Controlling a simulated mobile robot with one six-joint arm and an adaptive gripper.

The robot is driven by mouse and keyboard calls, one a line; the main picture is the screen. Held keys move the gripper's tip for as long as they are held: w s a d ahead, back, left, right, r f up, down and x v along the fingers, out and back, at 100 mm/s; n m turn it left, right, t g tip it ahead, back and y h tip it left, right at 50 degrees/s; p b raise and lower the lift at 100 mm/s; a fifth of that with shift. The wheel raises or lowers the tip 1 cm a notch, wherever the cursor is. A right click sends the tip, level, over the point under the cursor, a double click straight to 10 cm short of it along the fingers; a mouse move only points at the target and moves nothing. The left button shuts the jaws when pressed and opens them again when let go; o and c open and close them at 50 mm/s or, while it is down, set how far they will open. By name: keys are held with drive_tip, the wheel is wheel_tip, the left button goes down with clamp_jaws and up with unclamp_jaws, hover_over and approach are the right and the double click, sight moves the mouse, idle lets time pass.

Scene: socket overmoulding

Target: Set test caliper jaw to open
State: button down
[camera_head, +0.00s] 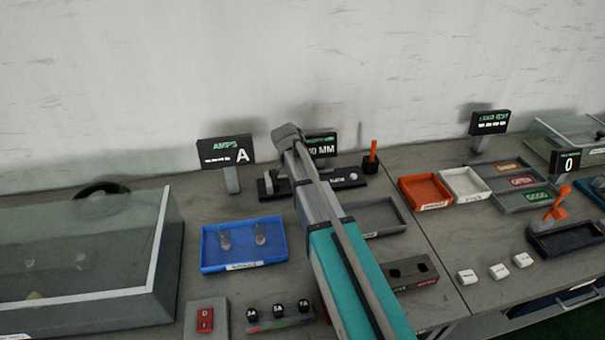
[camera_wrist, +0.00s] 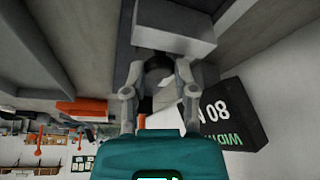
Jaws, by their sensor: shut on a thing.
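The test caliper (camera_head: 345,181) is a dark low bar at the back of the bench, with a grey block at its left and a small pale knob at its right. My arm crosses in front of its middle and hides part of it. In the wrist view my gripper (camera_wrist: 160,84) is shut on a dark, partly hidden part that seems to be the caliper jaw. A pale grey block (camera_wrist: 176,24) stands just beyond the fingertips. The caliper's millimetre display (camera_head: 322,146) is partly covered by my arm; it also shows in the wrist view (camera_wrist: 222,112).
A grey tray (camera_head: 400,229) lies right of my arm, and a blue tray (camera_head: 242,266) with two clear parts lies left. An orange post in a black holder (camera_head: 371,164) stands close right of the caliper. The AMPS display (camera_head: 225,152) stands to its left.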

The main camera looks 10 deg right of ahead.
drive_tip(key=c, duration=0.7)
unclamp_jaws()
drive_tip(key=shift+d, duration=0.3)
drive_tip(key=shift+a, duration=0.15)
